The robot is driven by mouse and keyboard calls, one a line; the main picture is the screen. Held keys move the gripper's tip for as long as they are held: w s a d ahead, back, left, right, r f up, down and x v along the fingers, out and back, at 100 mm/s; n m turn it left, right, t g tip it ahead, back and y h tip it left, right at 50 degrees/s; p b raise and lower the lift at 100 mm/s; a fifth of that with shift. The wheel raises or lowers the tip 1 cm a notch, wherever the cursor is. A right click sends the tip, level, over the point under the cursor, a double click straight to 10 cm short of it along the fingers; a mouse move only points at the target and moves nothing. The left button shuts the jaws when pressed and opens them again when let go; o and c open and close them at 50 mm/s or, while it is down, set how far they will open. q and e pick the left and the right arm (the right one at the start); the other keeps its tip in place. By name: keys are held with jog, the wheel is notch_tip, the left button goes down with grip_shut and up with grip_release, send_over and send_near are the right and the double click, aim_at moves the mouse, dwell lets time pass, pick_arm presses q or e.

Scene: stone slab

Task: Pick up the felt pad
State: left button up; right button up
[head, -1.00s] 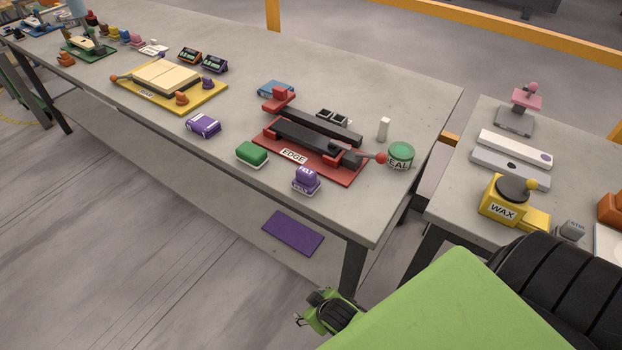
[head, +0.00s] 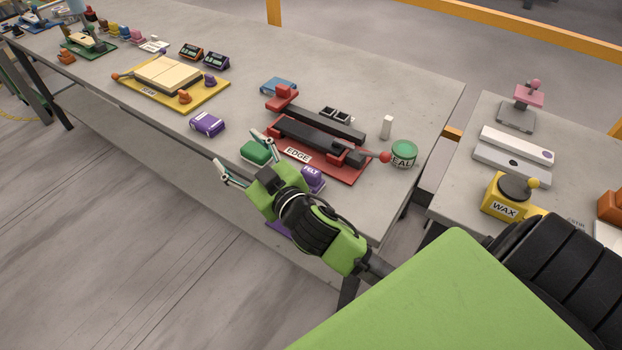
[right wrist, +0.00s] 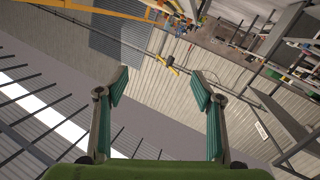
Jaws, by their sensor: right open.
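The felt pad (head: 314,177), a purple block with a white label reading FELT, sits near the front edge of the stone slab table. My right arm partly hides it in the head view. My right gripper (head: 236,148) is open and empty. It is in front of the table edge, left of the felt pad and near a green block (head: 255,152). In the right wrist view my right gripper (right wrist: 158,88) shows its two fingers wide apart, with walls and shelving beyond. The felt pad does not show there. My left gripper is out of view.
The red EDGE fixture (head: 345,170) stands just behind the felt pad. A purple-and-white block (head: 207,124) lies to the left, and a green tin (head: 404,154) to the right. A second table (head: 455,190) holds a yellow WAX pot (head: 505,198).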

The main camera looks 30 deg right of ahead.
jog(key=w+a+r+n+t+y, duration=0.2)
jog(key=a+r+n+y, duration=0.45)
jog(key=r, duration=0.35)
jog(key=s+a+r+n+g+y, duration=0.3)
jog(key=a+n+g+y, duration=0.65)
jog(key=n, duration=0.25)
jog(key=g+h, duration=1)
jog(key=h, duration=0.6)
send_near(312, 169)
jog(key=f, duration=0.2)
jog(key=f+p, duration=0.1)
jog(key=f, duration=0.1)
jog(key=a+f, duration=0.1)
jog(key=f, duration=0.2)
jog(key=shift+p, duration=0.4)
jog(key=f, duration=0.1)
jog(key=f+p, duration=0.1)
jog(key=f, duration=0.1)
jog(key=f+p, duration=0.1)
jog(key=f, duration=0.1)
jog(key=shift+s+a, duration=0.25)
jog(key=shift+s, duration=0.05)
jog(key=shift+f, duration=0.25)
jog(key=c, duration=1.2)
